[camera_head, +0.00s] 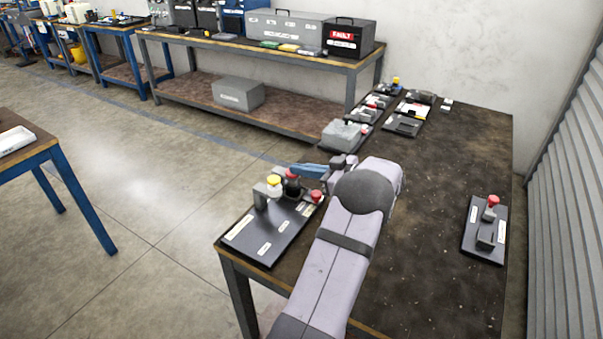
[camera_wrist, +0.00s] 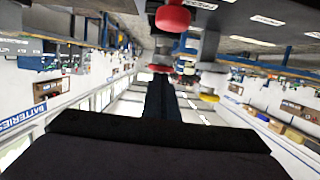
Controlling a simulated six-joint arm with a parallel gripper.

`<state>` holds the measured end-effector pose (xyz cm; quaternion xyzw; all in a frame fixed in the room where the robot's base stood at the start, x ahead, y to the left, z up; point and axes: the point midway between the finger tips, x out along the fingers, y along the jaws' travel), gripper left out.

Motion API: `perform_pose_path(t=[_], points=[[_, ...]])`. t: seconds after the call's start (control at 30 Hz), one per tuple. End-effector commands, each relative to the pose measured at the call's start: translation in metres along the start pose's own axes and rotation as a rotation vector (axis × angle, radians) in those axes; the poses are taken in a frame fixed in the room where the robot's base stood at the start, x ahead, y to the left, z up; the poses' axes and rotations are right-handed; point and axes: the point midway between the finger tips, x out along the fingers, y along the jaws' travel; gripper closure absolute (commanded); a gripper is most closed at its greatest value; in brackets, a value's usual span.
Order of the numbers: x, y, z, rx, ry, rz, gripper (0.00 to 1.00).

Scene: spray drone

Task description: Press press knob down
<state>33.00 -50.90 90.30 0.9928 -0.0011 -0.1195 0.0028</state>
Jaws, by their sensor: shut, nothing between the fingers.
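A black board (camera_head: 262,238) at the table's near left corner carries a yellow knob (camera_head: 273,180), a red-topped black post (camera_head: 292,174) and a smaller red knob (camera_head: 316,196). Which one is the press knob I cannot tell; the labels are too small to read. My gripper (camera_head: 302,170) reaches left over the board's far edge, close to the red-topped post. In the wrist view my gripper (camera_wrist: 160,82) is shut and empty, its tips close to a red cap (camera_wrist: 158,68). Another red knob (camera_wrist: 172,18) and a yellow cap (camera_wrist: 208,98) show there. Contact cannot be told.
A second black board (camera_head: 484,232) with a red knob (camera_head: 493,201) lies at the table's right. A grey box (camera_head: 342,134) and several small boards stand at the back. The table's middle right (camera_head: 430,210) is clear.

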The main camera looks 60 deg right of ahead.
Motion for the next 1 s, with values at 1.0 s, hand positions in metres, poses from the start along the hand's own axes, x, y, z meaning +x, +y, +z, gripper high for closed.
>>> perform_pose_path(t=[1.0], points=[[-0.075, 0.001, -0.037, 0.0, -0.001, 0.004, 1.0]])
